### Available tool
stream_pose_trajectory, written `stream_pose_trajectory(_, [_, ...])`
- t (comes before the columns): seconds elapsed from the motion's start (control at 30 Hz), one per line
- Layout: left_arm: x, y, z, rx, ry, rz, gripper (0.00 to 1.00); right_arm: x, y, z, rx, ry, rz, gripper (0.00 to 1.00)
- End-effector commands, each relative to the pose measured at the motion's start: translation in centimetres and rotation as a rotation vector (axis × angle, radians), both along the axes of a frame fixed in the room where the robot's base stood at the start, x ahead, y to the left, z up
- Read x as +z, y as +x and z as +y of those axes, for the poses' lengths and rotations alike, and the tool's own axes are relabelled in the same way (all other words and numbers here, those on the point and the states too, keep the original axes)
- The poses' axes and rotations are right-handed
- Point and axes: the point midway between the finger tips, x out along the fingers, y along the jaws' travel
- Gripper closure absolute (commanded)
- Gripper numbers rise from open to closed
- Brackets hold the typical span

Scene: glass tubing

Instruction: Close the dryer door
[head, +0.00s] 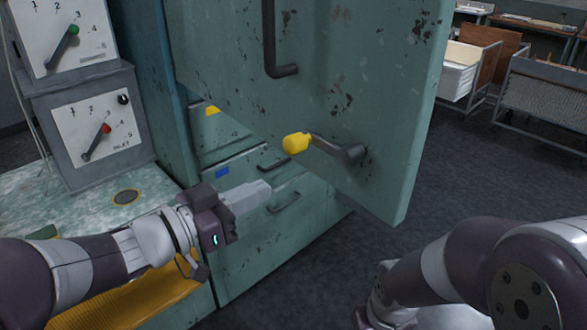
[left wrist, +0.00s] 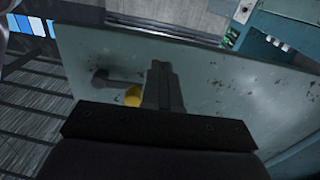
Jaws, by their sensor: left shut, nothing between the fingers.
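The dryer door (head: 400,130) is a worn green panel that stands swung open in the head view. It carries a dark vertical handle (head: 270,40) and a dark lever (head: 345,151) with a yellow knob (head: 296,143). My left gripper (head: 265,188) is shut and empty, below and left of the yellow knob. In the left wrist view the shut fingers (left wrist: 162,75) point towards the door panel (left wrist: 220,85), with the yellow knob (left wrist: 133,96) beside them; I cannot tell whether they touch. My right arm shows at the lower right, but its fingers are not visible.
Green drawers (head: 285,200) with dark handles stand below the door. Two dial boxes (head: 95,125) stand on a worn counter (head: 130,215) at the left. Wheeled carts (head: 545,95) stand at the back right. The dark floor (head: 480,165) right of the door is clear.

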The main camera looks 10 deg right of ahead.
Motion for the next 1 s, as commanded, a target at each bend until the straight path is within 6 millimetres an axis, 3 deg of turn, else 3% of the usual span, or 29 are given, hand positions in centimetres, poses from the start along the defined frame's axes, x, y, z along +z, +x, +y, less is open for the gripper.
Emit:
stream_pose_trajectory(0.2, [0.1,2.5,-4.0,-0.003,0.001,0.002,1.00,0.9,0.0,0.0,0.000,0.000,0.000,0.57])
stream_pose_trajectory(0.4, [0.1,4.1,-6.2,0.001,0.000,0.001,1.00,1.6,0.0,0.0,0.000,0.000,0.000,0.57])
stream_pose_trajectory(1.0, [-0.1,4.7,-7.4,0.010,0.000,-0.001,1.00,1.3,0.0,0.0,0.000,0.000,0.000,0.57])
